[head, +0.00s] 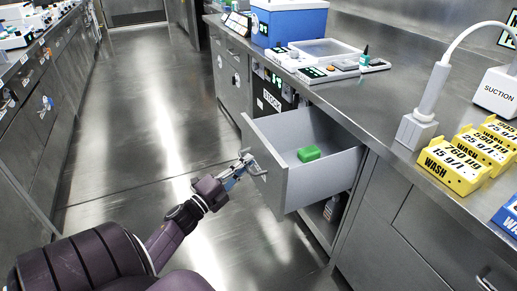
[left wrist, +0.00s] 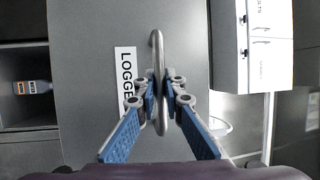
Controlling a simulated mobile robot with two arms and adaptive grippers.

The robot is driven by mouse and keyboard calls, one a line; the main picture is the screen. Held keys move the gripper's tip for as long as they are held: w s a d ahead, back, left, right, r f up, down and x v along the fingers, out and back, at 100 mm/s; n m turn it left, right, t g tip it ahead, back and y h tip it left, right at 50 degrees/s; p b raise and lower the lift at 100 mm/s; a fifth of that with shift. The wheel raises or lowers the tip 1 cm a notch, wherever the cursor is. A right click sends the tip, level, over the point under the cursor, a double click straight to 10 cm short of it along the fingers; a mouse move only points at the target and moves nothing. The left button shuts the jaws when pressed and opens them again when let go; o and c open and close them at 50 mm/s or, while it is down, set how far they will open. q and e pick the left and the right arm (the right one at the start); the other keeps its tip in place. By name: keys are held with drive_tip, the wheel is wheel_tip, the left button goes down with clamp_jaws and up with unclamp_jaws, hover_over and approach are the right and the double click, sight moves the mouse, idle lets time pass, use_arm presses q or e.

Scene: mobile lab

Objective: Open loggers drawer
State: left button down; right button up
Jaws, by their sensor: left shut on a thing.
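The loggers drawer (head: 315,180) stands pulled out from the right-hand counter in the head view, with a green block (head: 308,154) lying inside. Its front (left wrist: 90,80) fills much of the left wrist view and bears a label (left wrist: 125,75) reading "LOGGE", the rest hidden. A curved metal handle (left wrist: 156,50) sticks out from this front. My left gripper (head: 240,168) is at the drawer front, its blue-padded fingers (left wrist: 157,95) closed around the handle. My right gripper is in neither view.
The counter (head: 400,100) carries a blue box (head: 289,22), a tray, yellow wash blocks (head: 453,165) and a suction unit (head: 497,90). A bottle (head: 332,208) stands in an open bay below the drawer. The aisle floor (head: 140,120) at left is clear.

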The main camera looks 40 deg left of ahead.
use_arm(q)
drive_tip(key=shift+s+a+f, duration=0.1)
drive_tip(key=shift+s+a, duration=0.1)
drive_tip(key=shift+s, duration=0.4)
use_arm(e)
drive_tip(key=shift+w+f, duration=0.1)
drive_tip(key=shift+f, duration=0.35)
use_arm(q)
drive_tip(key=c, duration=2)
unclamp_jaws()
drive_tip(key=s, duration=0.4)
drive_tip(key=s+f, duration=0.1)
drive_tip(key=s, duration=0.3)
drive_tip(key=s+f, duration=0.1)
drive_tip(key=s, duration=0.2)
drive_tip(key=shift+s, duration=0.4)
drive_tip(key=shift+w, duration=0.1)
